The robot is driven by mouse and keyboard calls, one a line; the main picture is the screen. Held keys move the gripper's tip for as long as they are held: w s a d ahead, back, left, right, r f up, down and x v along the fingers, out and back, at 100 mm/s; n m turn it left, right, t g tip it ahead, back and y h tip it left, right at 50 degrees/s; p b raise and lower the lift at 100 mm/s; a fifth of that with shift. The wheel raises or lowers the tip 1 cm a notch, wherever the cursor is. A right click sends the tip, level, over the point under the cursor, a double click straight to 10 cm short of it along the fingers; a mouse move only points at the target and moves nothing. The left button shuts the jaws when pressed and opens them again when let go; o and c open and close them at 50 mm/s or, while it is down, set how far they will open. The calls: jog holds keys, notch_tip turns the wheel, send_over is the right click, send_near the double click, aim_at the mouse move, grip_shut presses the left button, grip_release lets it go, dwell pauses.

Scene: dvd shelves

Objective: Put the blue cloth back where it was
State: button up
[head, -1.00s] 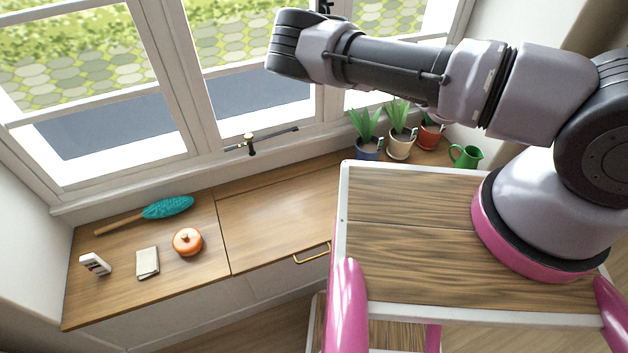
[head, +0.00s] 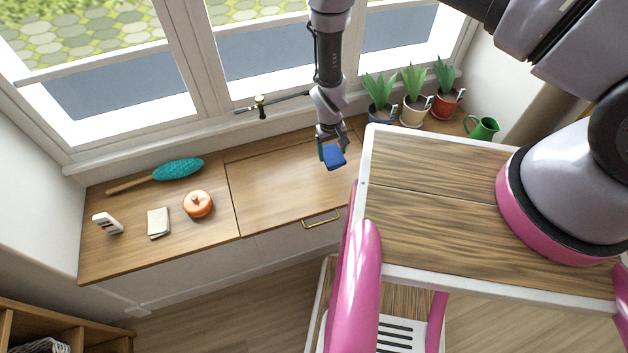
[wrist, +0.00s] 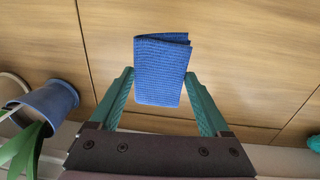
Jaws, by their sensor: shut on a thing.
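The blue cloth (head: 334,158) is a small folded piece held in my gripper (head: 329,146) above the wooden counter, left of the plant pots. In the wrist view the folded cloth (wrist: 162,72) sits between the two green fingers of my gripper (wrist: 161,85), which are shut on it. It is in the air over bare wood.
Several potted plants (head: 414,110) and a green watering can (head: 483,127) are at the right. The middle counter panel (head: 285,185) is bare.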

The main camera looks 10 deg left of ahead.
jog(key=s+a, duration=0.4)
jog(key=a, duration=0.1)
send_over(314, 181)
jog(key=shift+g+y, duration=0.3)
jog(key=shift+y, duration=0.1)
notch_tip(314, 181, down, 5)
jog(key=shift+r, duration=0.2)
jog(key=shift+f, duration=2.25)
jog(key=o, duration=1)
jog(key=shift+r, duration=0.1)
jog(key=shift+w+r, duration=0.1)
jog(key=shift+r, duration=0.2)
notch_tip(314, 181, up, 11)
jog(key=shift+r, duration=0.15)
